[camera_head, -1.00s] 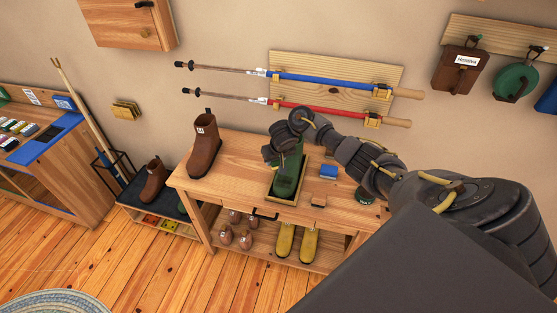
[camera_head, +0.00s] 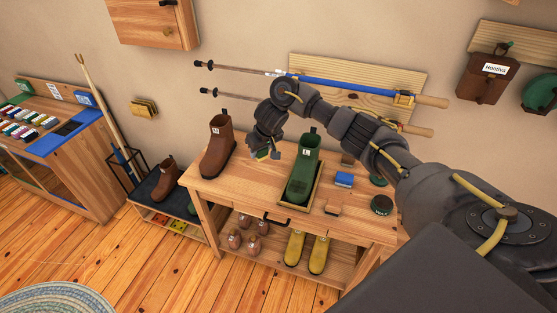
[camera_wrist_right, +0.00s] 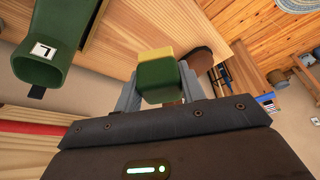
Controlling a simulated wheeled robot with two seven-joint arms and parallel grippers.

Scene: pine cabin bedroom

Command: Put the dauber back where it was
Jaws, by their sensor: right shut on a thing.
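My right gripper (camera_head: 266,148) is above the bench top, between the brown boot (camera_head: 217,147) and the green boot (camera_head: 304,168). It is shut on a small block with a green body and a yellow end, which I take to be the dauber (camera_wrist_right: 157,82). In the head view only a little of the dauber (camera_head: 263,155) shows below the fingers. The green boot stands upright in a shallow tray (camera_head: 286,199) on the bench (camera_head: 226,173), and its top shows in the wrist view (camera_wrist_right: 42,62). My left gripper is not in view.
A blue-topped block (camera_head: 344,180), a brown block (camera_head: 333,207) and round tins (camera_head: 381,205) lie right of the green boot. Trekking poles (camera_head: 340,86) hang on the wall behind my arm.

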